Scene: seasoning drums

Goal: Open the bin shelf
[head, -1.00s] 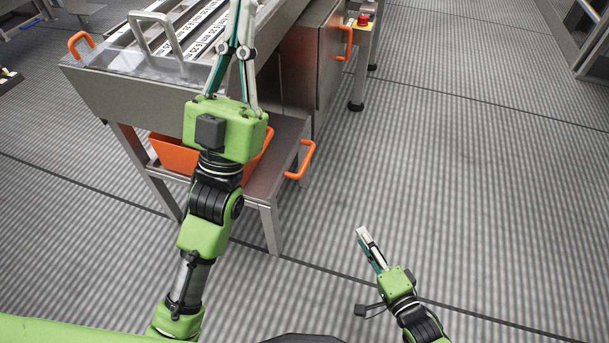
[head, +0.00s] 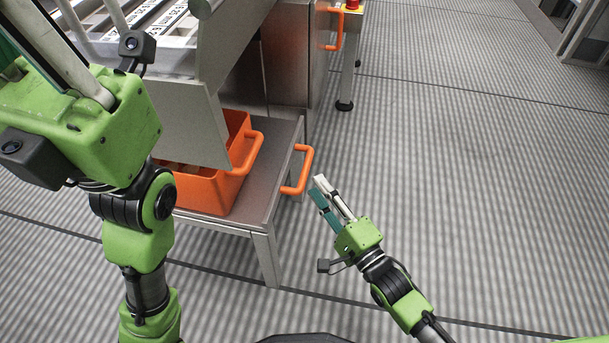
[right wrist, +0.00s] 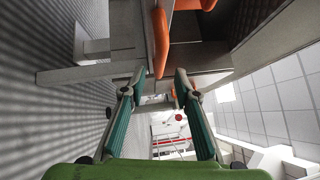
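The bin shelf (head: 262,192) is a low metal shelf under the machine, with an orange handle (head: 300,172) on its right side. An orange bin (head: 208,192) sits on it, partly hidden by the machine's panel. My right gripper (head: 321,188) is open and empty, low beside the handle, just right of it and apart from it. In the right wrist view, an orange handle (right wrist: 160,42) shows above and between the spread fingers. My left gripper (head: 80,125) is large at the upper left; its fingertips are out of frame.
The metal machine (head: 185,122) with a grey handle stands above the shelf. A metal cabinet (head: 290,55) with another orange handle stands behind, and a red button (head: 352,5) tops a post. The striped floor (head: 470,170) at right is clear.

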